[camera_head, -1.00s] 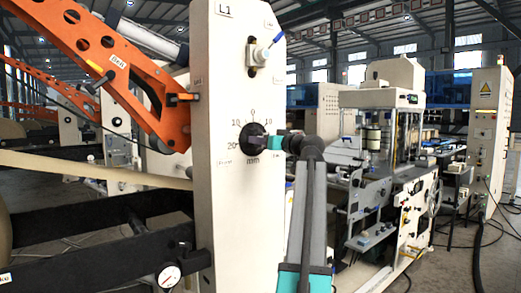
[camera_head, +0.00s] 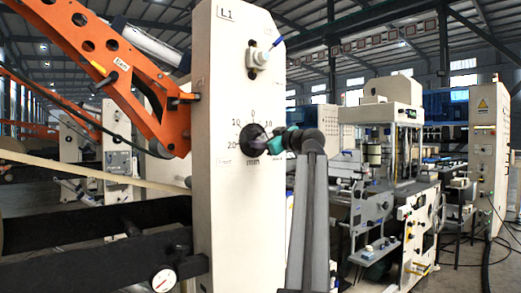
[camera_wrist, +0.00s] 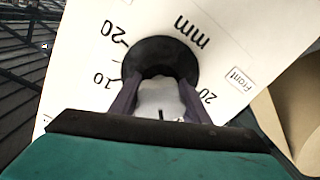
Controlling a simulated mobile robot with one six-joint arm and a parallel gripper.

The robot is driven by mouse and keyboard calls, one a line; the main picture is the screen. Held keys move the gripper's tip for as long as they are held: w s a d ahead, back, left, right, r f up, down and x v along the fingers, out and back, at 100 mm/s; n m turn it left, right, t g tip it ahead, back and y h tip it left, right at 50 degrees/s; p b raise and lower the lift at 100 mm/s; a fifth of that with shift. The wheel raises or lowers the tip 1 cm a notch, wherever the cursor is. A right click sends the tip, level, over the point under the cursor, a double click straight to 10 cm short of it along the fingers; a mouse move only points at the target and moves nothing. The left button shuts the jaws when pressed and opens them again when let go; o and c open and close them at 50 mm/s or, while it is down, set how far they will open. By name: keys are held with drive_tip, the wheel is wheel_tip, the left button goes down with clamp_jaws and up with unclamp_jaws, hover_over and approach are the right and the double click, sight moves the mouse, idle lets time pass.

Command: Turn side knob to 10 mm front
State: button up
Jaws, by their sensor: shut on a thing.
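The side knob (camera_head: 254,137) is a round black dial on the cream upright panel marked L1. Its scale reads 20, 10, 0, 10 and 20 mm. My gripper (camera_head: 264,145) reaches it from the right and is shut on it. In the wrist view, the two dark fingers of my gripper (camera_wrist: 160,100) clasp the knob's pale grip, which has a short dark line. The black disc of the knob (camera_wrist: 158,52) shows behind. A "Front" label (camera_wrist: 240,79) sits beside one 20. The fingers hide part of the scale, and I cannot tell the exact setting.
A lever with a blue tip (camera_head: 264,52) sits above the knob on the same panel. An orange arm (camera_head: 115,70) lies at the left. A pressure gauge (camera_head: 163,280) is low in front. A larger machine (camera_head: 390,160) stands farther back at the right.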

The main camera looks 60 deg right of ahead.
drive_tip(key=shift+f+n+b, duration=0.1)
drive_tip(key=shift+n+b, duration=0.5)
drive_tip(key=shift+b, duration=0.1)
drive_tip(key=shift+n, duration=0.3)
drive_tip(key=o, duration=1)
drive_tip(key=shift+o, duration=0.2)
drive_tip(key=v, duration=1.4)
